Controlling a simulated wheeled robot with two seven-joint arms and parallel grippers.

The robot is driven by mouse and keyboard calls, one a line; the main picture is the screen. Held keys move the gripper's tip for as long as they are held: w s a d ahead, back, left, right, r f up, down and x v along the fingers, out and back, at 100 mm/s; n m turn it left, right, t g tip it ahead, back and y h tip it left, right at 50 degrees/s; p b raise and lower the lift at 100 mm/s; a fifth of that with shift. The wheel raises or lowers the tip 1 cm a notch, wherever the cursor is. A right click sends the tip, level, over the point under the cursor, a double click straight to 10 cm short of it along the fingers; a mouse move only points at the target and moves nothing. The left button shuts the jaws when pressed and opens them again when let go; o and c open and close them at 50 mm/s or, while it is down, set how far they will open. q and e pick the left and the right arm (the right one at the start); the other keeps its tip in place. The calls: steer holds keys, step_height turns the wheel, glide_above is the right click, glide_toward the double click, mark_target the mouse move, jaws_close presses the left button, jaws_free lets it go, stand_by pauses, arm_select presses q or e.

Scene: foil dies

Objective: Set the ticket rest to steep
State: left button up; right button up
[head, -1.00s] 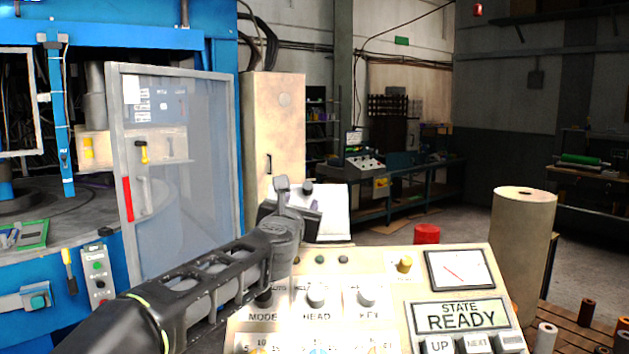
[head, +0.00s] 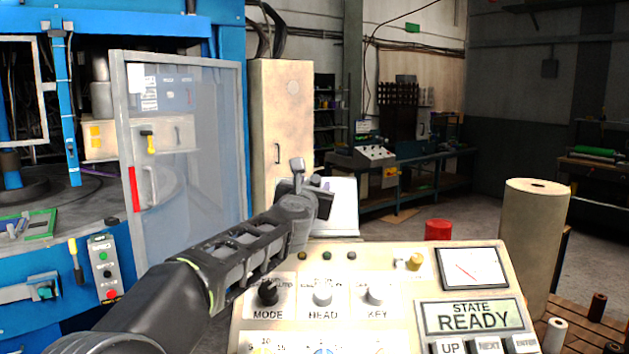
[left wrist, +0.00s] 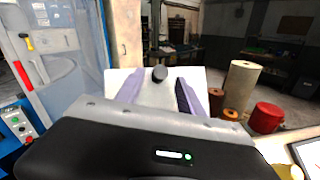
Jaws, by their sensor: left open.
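The ticket rest appears to be the pale, white board (head: 344,218) behind the control console, partly hidden by my left gripper (head: 322,188). Whether the fingers touch the board cannot be told. The board's lower part is hidden by the gripper body. My right gripper is not in view.
The console (head: 390,262) with knobs, a dial and a "STATE READY" display fills the lower front. A red cylinder (head: 438,230) and a large beige roll (head: 533,235) stand to the right. A blue machine with a clear door (head: 190,150) stands at left.

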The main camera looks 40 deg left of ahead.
mark_target(314, 182)
arm_select(q)
steer(key=shift+x, duration=1.55)
steer(key=shift+c, duration=0.5)
jaws_close()
